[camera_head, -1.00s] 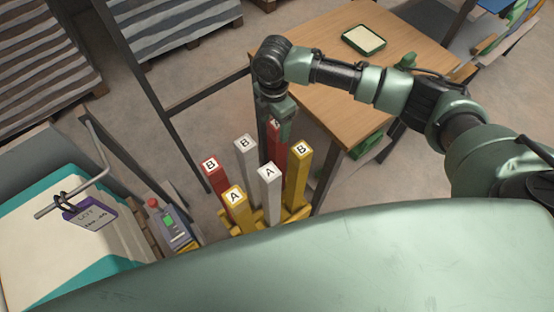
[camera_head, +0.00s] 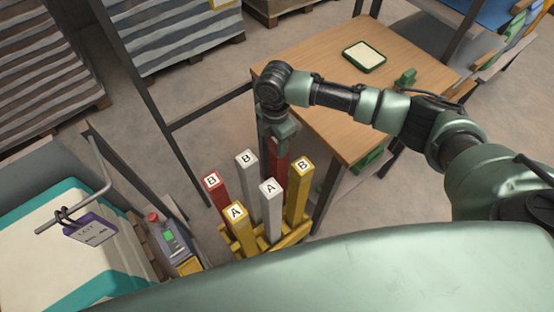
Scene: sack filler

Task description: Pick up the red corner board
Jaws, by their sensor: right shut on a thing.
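A red corner board (camera_head: 277,165) stands at the back of a cluster of corner boards in a yellow rack (camera_head: 290,238). My right gripper (camera_head: 279,137) reaches down from above and is shut on the upper end of this board. The gripper covers the board's top, so its label is hidden. The board's lower part is hidden behind the others. A second red board (camera_head: 216,188), marked B, stands at the left of the rack, apart from the gripper. My left gripper is not in view.
White boards B (camera_head: 248,172) and A (camera_head: 271,205) and yellow boards A (camera_head: 241,225) and B (camera_head: 300,185) stand close by. A wooden table (camera_head: 325,70) with a tray (camera_head: 364,55) is behind. A control box (camera_head: 172,245) stands left.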

